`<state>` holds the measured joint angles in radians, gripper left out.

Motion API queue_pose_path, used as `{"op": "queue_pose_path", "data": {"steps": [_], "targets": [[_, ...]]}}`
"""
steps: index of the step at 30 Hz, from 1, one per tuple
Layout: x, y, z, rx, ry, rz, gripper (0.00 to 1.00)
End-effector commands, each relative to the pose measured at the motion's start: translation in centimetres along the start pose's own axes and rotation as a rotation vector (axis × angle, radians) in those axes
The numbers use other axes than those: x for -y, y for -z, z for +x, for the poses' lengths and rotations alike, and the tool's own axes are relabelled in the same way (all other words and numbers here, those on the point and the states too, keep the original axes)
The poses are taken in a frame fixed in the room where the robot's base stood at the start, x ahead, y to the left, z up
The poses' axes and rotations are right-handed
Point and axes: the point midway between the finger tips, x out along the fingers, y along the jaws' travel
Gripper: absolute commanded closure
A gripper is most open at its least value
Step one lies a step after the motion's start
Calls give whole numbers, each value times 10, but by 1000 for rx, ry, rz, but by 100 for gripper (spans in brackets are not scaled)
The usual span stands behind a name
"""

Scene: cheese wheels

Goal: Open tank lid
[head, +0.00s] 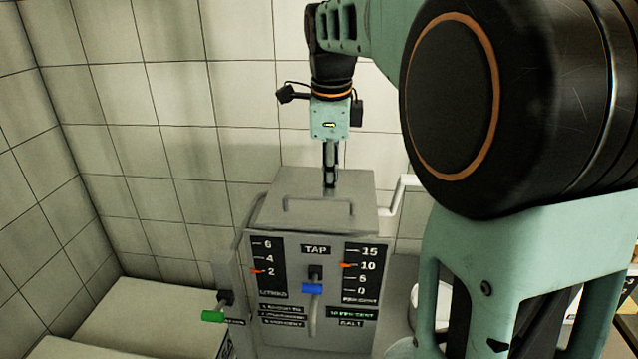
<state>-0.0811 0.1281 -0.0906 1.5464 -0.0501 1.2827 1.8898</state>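The grey tank (312,290) stands against the tiled wall, with gauges and a blue tap on its front. Its flat grey lid (275,215) lies closed on top. A bar handle (318,203) runs along the lid near the front edge. My gripper (331,184) points straight down over the lid, behind the handle and a little right of its middle. Its fingertips are close to the lid surface; I cannot tell if they touch it. The fingers look like one narrow shape from here, so their opening is unclear.
A green-handled valve (213,316) sticks out at the tank's lower left. A white pipe (398,192) runs by its right side. Pale blocks or counters (145,315) lie at the lower left. My arm hides much of the right side.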

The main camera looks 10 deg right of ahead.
Motion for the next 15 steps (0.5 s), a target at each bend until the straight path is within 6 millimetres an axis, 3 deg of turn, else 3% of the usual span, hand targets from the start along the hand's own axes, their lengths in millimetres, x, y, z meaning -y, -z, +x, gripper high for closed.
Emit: {"op": "queue_pose_path", "data": {"steps": [6, 15], "targets": [[0, 0, 28, 0, 0, 0, 74], [0, 0, 35, 1, 2, -1, 74]]}}
